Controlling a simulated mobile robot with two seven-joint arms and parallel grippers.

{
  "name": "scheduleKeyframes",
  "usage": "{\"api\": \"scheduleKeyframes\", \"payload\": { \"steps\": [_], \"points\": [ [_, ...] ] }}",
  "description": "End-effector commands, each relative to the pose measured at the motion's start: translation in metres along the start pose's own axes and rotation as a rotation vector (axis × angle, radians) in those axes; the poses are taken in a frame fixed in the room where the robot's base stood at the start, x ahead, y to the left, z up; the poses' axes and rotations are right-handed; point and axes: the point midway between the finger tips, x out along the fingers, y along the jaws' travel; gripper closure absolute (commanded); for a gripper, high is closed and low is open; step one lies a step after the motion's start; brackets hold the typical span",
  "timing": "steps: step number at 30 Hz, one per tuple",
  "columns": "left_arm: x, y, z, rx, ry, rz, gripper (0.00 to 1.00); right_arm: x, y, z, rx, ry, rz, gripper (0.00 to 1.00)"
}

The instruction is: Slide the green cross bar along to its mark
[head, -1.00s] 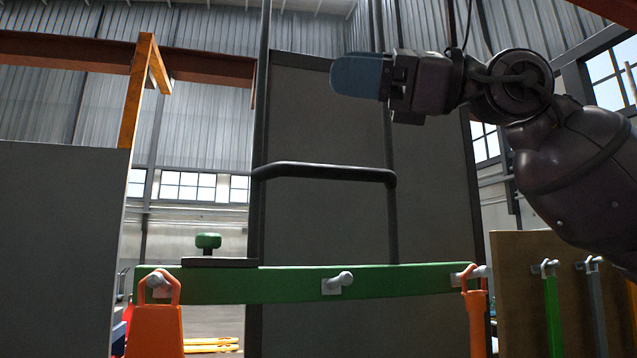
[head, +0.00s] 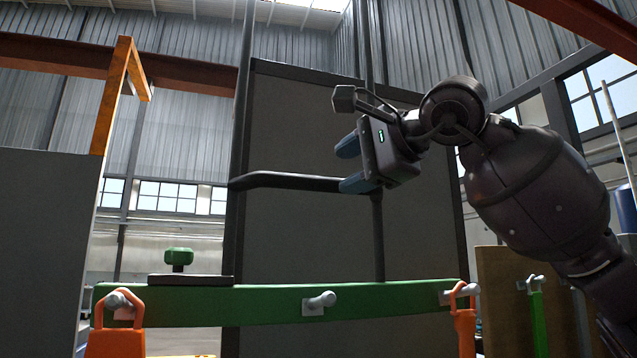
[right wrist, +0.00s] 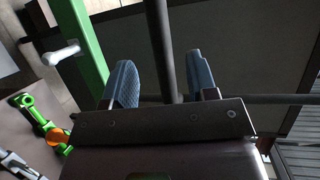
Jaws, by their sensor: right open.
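The green cross bar (head: 250,303) runs across the lower part of the head view, with grey pegs along its front. It also shows at the left of the right wrist view (right wrist: 82,45). My right gripper (head: 349,165) is open, above the bar, at the right corner of a dark tubular frame (head: 285,181). In the right wrist view a dark tube (right wrist: 163,45) shows between my two blue fingers (right wrist: 162,78); I cannot tell how deep it sits between them. A mark for the bar cannot be made out. My left gripper is out of view.
A green knob (head: 178,257) on a dark plate stands at the bar's left. Orange hangers (head: 115,340) hang at both ends. A grey panel (head: 45,235) stands left, a dark panel (head: 300,120) behind, and a brown board (head: 505,300) with hanging tools right.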

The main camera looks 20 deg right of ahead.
Motion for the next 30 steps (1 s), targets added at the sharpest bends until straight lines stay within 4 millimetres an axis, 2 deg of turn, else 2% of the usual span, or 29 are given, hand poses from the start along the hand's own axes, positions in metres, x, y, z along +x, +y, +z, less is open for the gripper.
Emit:
{"api": "scheduleKeyframes", "payload": {
  "steps": [6, 13, 18, 26, 30],
  "points": [
    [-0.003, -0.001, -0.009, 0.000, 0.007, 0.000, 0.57, 0.039, -0.001, 0.001, 0.003, -0.004, 0.002, 0.47],
    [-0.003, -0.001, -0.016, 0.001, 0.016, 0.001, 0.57, 0.066, -0.001, 0.001, 0.002, -0.002, 0.000, 0.47],
    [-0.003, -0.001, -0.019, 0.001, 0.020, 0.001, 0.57, 0.074, 0.000, 0.000, 0.002, -0.002, 0.001, 0.47],
    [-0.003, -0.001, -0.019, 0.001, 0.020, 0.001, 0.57, 0.075, 0.000, 0.000, 0.002, -0.002, 0.000, 0.47],
    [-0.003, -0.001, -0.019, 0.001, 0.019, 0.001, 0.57, 0.075, 0.000, 0.000, 0.002, -0.002, 0.000, 0.66]
  ]
}}
